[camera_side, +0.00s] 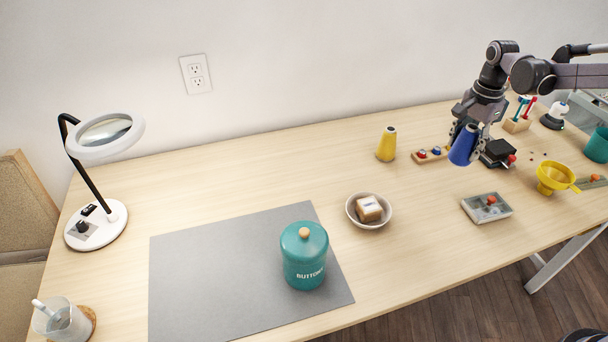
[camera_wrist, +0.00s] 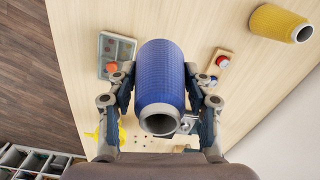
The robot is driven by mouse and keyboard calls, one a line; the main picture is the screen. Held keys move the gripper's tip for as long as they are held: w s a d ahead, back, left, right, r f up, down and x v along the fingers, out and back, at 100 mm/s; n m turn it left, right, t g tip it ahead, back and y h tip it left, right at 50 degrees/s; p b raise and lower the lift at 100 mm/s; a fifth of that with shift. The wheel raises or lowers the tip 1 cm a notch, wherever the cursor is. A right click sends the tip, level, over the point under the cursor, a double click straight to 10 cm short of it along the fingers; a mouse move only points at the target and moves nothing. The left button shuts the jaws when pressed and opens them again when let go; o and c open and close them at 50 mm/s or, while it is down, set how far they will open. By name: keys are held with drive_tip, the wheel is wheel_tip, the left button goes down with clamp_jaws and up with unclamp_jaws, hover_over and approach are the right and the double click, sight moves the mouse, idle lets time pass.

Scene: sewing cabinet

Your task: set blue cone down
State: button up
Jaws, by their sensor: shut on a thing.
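The blue cone (camera_side: 464,146) is a thread cone held in my gripper (camera_side: 467,134) above the right part of the table, tilted in the side view. In the wrist view the blue cone (camera_wrist: 160,75) lies between the two fingers of my gripper (camera_wrist: 158,95), with its grey open end toward the camera. My gripper is shut on it. The cone appears clear of the tabletop, though its exact height is hard to tell.
A yellow cone (camera_side: 387,144) stands left of my gripper. Near it are a wooden block with knobs (camera_side: 430,155), a grey sorting tray (camera_side: 487,208), a yellow funnel (camera_side: 554,179) and a bowl (camera_side: 369,211). A teal canister (camera_side: 304,255) stands on a grey mat (camera_side: 200,280). Bare wood lies between.

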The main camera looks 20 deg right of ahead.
drive_tip(key=w+a+r+n, duration=0.2)
drive_tip(key=a+n, duration=0.2)
drive_tip(key=a, duration=1.2)
drive_tip(key=w+a+r+n, duration=0.2)
drive_tip(key=a+n, duration=0.2)
drive_tip(key=a, duration=1.2)
drive_tip(key=s+a+n, duration=0.3)
drive_tip(key=s+a, duration=0.3)
drive_tip(key=a, duration=0.3)
drive_tip(key=s+a+n, duration=0.2)
drive_tip(key=s+a, duration=0.3)
drive_tip(key=a, duration=0.5)
drive_tip(key=s+a+n, duration=0.3)
drive_tip(key=s+a, duration=0.3)
drive_tip(key=a, duration=0.3)
drive_tip(key=shift+w+f, duration=0.2)
drive_tip(key=shift+f, duration=3.9)
drive_tip(key=shift+w+f, duration=0.15)
drive_tip(key=shift+f, duration=3.95)
